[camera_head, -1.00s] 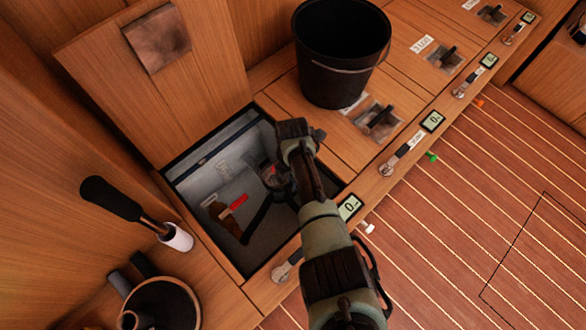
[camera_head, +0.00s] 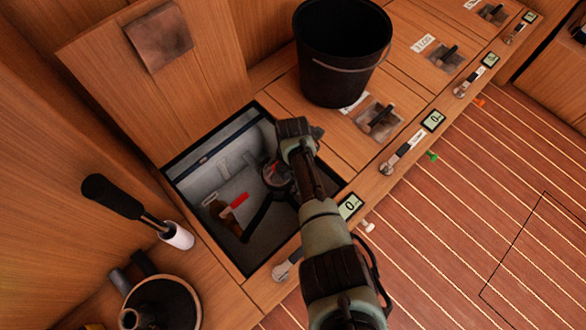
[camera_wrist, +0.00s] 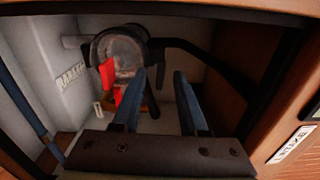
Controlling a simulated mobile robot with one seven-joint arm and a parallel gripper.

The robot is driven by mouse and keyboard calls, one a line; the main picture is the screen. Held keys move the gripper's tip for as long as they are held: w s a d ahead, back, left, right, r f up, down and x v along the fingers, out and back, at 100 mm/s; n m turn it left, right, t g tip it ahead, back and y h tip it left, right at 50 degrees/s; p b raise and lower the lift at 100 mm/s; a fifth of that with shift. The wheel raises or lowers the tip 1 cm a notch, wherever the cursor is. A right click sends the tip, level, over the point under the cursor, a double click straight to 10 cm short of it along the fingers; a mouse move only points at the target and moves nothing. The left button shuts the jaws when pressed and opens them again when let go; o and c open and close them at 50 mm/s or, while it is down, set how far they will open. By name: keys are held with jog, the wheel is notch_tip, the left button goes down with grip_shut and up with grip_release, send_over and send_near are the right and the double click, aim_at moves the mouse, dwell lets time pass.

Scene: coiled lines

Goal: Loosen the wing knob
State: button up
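The open locker (camera_head: 205,160) in the bench holds a round strainer-like fitting (camera_head: 277,176) with a clear or grey lid, which also shows in the wrist view (camera_wrist: 120,55). A small red part (camera_wrist: 107,73) sits at the lid's left edge; it may be the wing knob, but I cannot tell for sure. A second red piece (camera_wrist: 127,98) lies lower, partly behind my left finger. My gripper (camera_wrist: 160,74) reaches down into the locker with its two blue fingers apart and nothing between them. The fitting lies beyond and left of the fingertips. My arm hides part of the locker in the head view.
A red-handled lever (camera_head: 234,204) and a black hose (camera_head: 258,218) are inside the locker. The raised lid (camera_head: 155,85) stands behind it. A black bucket (camera_head: 340,55) stands on the bench to the right. A black-handled tool (camera_head: 112,197) stands at left.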

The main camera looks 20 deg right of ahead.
notch_tip(320, 180, up, 13)
jog(key=p, duration=0.7)
jog(key=shift+p, duration=0.35)
